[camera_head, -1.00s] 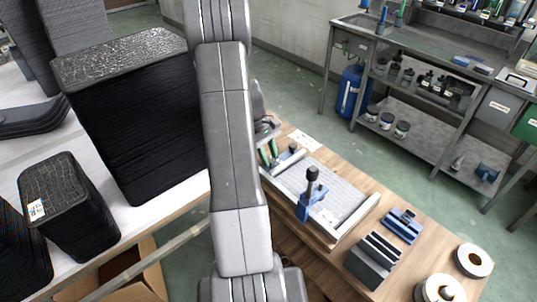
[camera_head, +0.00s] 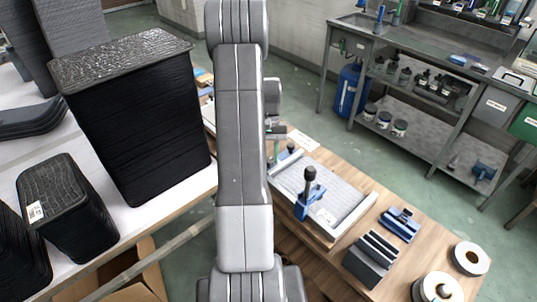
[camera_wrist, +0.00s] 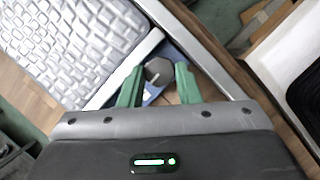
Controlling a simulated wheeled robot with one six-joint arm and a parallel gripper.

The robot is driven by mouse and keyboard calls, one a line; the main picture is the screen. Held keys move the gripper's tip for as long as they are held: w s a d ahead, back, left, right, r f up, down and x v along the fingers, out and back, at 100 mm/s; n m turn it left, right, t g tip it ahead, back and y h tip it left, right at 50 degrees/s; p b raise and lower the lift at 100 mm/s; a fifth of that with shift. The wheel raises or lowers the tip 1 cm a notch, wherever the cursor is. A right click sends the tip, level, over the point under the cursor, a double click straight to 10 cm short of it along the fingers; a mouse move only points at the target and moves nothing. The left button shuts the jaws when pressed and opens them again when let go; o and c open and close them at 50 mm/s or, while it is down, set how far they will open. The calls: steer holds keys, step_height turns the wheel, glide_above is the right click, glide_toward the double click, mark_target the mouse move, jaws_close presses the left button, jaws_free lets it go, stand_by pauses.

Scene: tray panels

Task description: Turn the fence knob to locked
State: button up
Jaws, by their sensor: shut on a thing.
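The fence knob (camera_wrist: 158,71) is a dark grey, many-sided knob with a short pale pointer line, in the upper middle of the wrist view. It sits over a blue part. My gripper (camera_wrist: 157,82) has green fingers, one on each side of the knob, and is shut on it. No lock marking can be read around the knob. The tray fixture (camera_head: 325,192) lies on the wooden bench in the head view, with its pale ribbed panel. Its embossed panel (camera_wrist: 75,45) fills the upper left of the wrist view. My arm hides much of the gripper area in the head view.
A blue clamp with a black handle (camera_head: 309,188) stands at the fixture's near edge. A slotted grey block (camera_head: 367,260), a blue tool (camera_head: 399,224) and tape rolls (camera_head: 470,258) lie to the right. Tall black panel stacks (camera_head: 135,120) stand at left.

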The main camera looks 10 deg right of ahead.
steer(key=shift+m, duration=0.4)
steer(key=o, duration=0.7)
steer(key=v, duration=1.3)
steer(key=shift+d+r+b, duration=0.25)
steer(key=shift+r+b, duration=0.2)
steer(key=shift+f, duration=0.1)
steer(key=x, duration=0.7)
steer(key=p+x, duration=0.1)
steer(key=x, duration=0.5)
steer(key=shift+a+f, duration=0.25)
steer(key=shift+f, duration=0.1)
